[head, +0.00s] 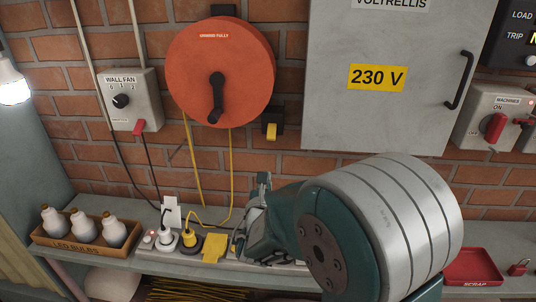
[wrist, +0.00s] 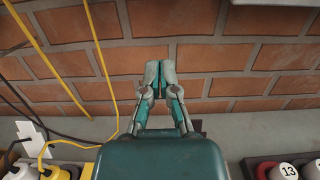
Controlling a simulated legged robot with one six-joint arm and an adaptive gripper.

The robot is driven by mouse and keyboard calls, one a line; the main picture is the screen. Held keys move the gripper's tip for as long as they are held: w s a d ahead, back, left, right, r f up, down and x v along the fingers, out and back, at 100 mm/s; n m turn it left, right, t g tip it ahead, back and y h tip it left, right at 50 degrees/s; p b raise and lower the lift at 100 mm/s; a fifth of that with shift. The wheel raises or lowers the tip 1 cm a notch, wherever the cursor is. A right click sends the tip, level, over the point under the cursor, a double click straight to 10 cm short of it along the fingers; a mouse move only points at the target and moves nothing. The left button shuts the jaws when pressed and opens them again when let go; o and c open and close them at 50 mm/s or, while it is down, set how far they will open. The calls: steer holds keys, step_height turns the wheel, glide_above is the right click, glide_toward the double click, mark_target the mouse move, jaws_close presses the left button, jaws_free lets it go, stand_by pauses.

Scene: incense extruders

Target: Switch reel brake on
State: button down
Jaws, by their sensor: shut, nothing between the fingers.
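An orange-red round reel (head: 245,65) with a black crank hangs on the brick wall in the head view. A small black box with a yellow lever (head: 272,132), likely the reel brake, is mounted just below the reel's right edge. The yellow lever hangs downward. My gripper (head: 263,180) is below this box, above the bench, and apart from it. In the wrist view, my gripper (wrist: 160,76) is shut and empty, with its fingertips in front of bare brick. The brake box does not show in the wrist view.
A grey 230 V cabinet (head: 400,115) is right of the reel. A wall fan switch (head: 125,100) is at the left. Yellow cords (wrist: 95,40) run down the wall to plugs on the bench. A tray of bulbs (head: 75,248) stands at the left.

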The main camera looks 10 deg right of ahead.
mark_target(272, 131)
steer(key=w+d+r, duration=0.2)
steer(key=w+r, duration=0.2)
steer(key=w, duration=0.3)
steer(key=shift+w+d+r, duration=0.3)
steer(key=shift+d, duration=0.1)
steer(key=shift+a+r, duration=0.1)
steer(key=shift+a, duration=0.05)
stand_by(0.3)
steer(key=shift+s+d+g, duration=0.1)
steer(key=shift+d+g, duration=0.2)
steer(key=shift+g, duration=0.3)
steer(key=shift+a+r+y, duration=0.1)
steer(key=shift+y, duration=0.2)
